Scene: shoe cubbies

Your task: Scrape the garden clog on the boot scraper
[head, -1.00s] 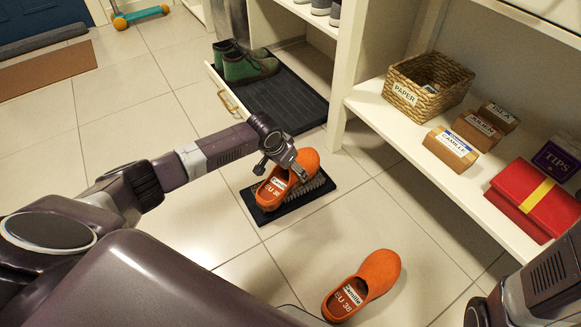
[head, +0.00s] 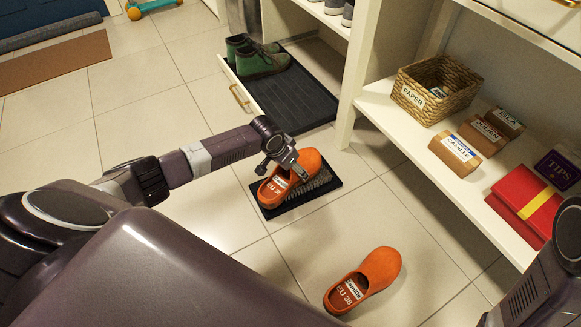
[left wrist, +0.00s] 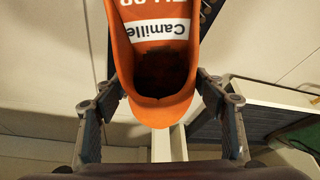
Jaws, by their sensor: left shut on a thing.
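The boot scraper (head: 322,183) is a dark rectangular base with grey bristles, lying on the tiled floor. One orange garden clog (head: 310,162), labelled Camille and EU 38, is over it, toe toward the back. I cannot tell how firmly it presses the bristles. My left gripper (head: 293,171) is shut on this clog near its opening. In the left wrist view the orange clog (left wrist: 155,112) is between the two fingers, its label upside down. A second orange clog (head: 378,268) with the same label sits on the floor in front. My right gripper is out of view.
A black ribbed tray (head: 305,100) with green boots (head: 262,64) lies behind the scraper. The white cubby (head: 385,105) at right holds a wicker basket (head: 418,103), small labelled boxes (head: 454,155) and a red box with a yellow band (head: 515,200). Floor left of the scraper is clear.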

